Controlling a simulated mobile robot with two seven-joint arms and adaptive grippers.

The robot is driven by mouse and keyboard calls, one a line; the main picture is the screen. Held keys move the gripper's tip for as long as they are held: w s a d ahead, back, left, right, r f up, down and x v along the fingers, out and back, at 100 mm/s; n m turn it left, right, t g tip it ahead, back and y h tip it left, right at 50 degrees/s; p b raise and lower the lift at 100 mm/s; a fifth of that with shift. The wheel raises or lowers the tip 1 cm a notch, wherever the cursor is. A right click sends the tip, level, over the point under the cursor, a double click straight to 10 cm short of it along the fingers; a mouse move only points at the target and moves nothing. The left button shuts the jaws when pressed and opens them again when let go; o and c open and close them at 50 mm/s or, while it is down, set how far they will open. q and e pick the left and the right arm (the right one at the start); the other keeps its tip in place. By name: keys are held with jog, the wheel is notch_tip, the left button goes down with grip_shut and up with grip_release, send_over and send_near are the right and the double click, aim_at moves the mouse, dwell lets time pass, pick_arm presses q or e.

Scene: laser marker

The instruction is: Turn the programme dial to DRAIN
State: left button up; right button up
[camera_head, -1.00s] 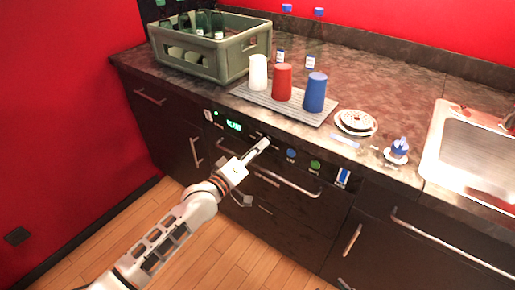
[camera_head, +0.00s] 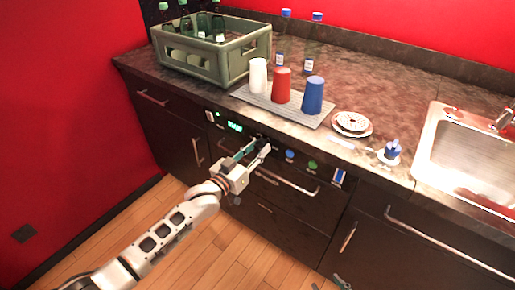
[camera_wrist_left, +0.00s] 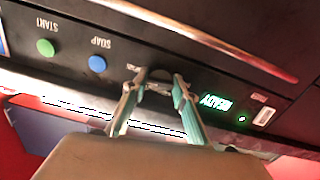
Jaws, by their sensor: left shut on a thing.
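The programme dial (camera_wrist_left: 160,75) is a dark round knob on the black front panel, partly hidden between my fingers in the left wrist view. My left gripper (camera_wrist_left: 155,82) is shut on it, one finger on each side. In the head view the left gripper (camera_head: 256,147) is at the panel and covers the dial. A green lit display (camera_wrist_left: 216,103) beside the dial seems to read READY; it also shows in the head view (camera_head: 235,127). The dial's pointer and markings cannot be read. Only a grey piece of what seems my right gripper (camera_head: 340,282) shows at the bottom edge.
A blue SOAP button (camera_wrist_left: 97,64) and a green START button (camera_wrist_left: 46,47) sit beside the dial. A bar handle (camera_head: 288,183) runs below the panel. Cups, a green crate (camera_head: 232,66), plates (camera_head: 352,124) and a sink (camera_head: 428,135) are on the counter above.

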pick_arm(q)
jog(key=shift+m, duration=0.6)
jog(key=o, duration=1.1)
jog(key=v, duration=1.2)
